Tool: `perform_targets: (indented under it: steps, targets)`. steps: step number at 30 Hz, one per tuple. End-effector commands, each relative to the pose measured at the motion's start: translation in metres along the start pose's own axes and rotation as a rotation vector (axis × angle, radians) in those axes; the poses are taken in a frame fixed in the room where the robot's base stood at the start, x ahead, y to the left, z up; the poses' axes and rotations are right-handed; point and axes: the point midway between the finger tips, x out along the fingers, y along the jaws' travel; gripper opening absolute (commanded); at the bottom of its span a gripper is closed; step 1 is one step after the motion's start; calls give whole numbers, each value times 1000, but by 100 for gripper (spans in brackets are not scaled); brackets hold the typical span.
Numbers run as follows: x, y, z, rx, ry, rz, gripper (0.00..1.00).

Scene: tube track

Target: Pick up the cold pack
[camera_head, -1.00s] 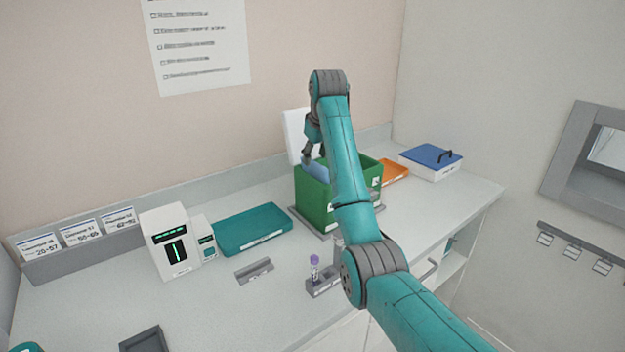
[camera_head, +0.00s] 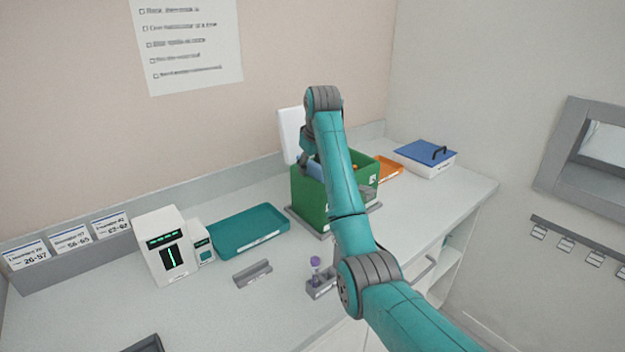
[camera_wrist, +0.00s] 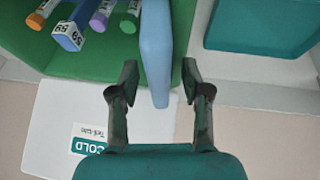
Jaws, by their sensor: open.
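The cold pack (camera_wrist: 157,50) is a flat light-blue slab standing on edge at the wall of the green box. In the wrist view its near end lies between the fingers of my open gripper (camera_wrist: 159,82), with gaps showing on both sides. In the head view the cold pack (camera_head: 315,170) shows as a small blue patch inside the green box (camera_head: 312,203), partly hidden by my arm. My gripper (camera_head: 303,160) is at the box's back left there, and its fingers are hard to make out.
Several capped tubes (camera_wrist: 100,18) lie in the box beside the pack. The white lid labelled COLD (camera_wrist: 55,120) stands open behind it. A teal tray (camera_head: 248,232) is to the left; an orange tray (camera_head: 388,168) and blue-lidded box (camera_head: 427,158) are to the right.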

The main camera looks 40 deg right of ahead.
Motion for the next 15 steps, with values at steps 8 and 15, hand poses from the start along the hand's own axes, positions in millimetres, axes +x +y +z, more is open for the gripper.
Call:
perform_targets:
  steps: [8, 15]
  targets:
    - [0, 1, 1, 1, -1, 1, 0]
    - [0, 0, 1, 1, -2, 0, 0]
